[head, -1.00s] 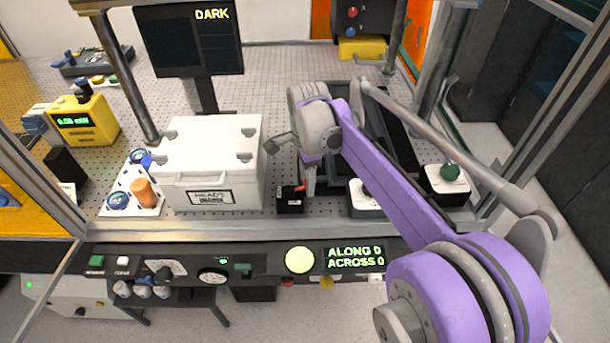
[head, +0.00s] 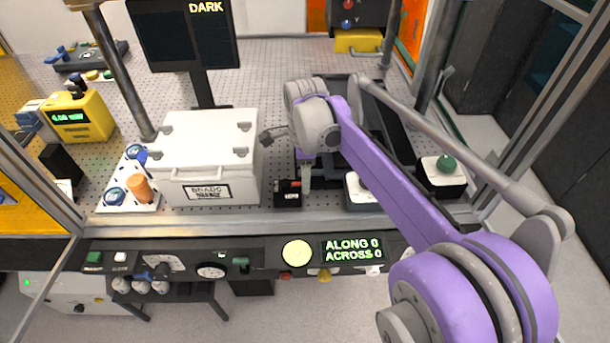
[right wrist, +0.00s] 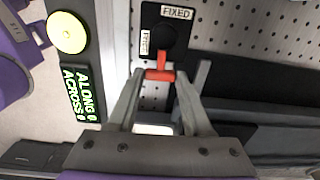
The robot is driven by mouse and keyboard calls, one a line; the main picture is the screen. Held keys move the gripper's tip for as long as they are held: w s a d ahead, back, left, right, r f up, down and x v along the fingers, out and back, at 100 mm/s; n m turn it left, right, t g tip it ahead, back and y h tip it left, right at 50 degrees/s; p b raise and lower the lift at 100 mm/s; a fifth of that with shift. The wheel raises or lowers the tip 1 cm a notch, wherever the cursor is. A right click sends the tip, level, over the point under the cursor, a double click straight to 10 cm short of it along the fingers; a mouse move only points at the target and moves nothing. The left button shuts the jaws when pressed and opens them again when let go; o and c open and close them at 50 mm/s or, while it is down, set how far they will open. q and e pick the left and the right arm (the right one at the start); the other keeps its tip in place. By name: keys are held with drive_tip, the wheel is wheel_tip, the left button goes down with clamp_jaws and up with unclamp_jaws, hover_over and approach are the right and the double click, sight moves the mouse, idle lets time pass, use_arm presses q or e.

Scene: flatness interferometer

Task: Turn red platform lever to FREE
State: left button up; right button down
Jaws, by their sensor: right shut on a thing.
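The red platform lever (right wrist: 160,74) sits on a black block with a white FIXED label (right wrist: 177,12) and a second, sideways label (right wrist: 146,43) that is hard to read. The red part lies between the fingertips of my right gripper (right wrist: 159,78), which is shut on it. The lever points from its round black hub toward the gripper, away from the FIXED label. In the head view the black block (head: 288,199) stands just right of the white box, with a little of the red lever (head: 296,184) showing beside my right gripper (head: 306,182). My left gripper is not in view.
A white lidded box (head: 205,150) stands close to the left of the block. A pad with a green knob (head: 446,163) is at right. The front panel display (head: 352,249) reads ALONG 0, ACROSS 0. The monitor (head: 188,35) reads DARK. Frame posts flank the perforated table.

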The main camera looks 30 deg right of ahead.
drive_tip(key=shift+c, duration=1.6)
unclamp_jaws()
drive_tip(key=shift+r, duration=0.15)
wheel_tip(320, 180, up, 10)
drive_tip(key=shift+r+p, duration=0.25)
drive_tip(key=shift+p, duration=0.1)
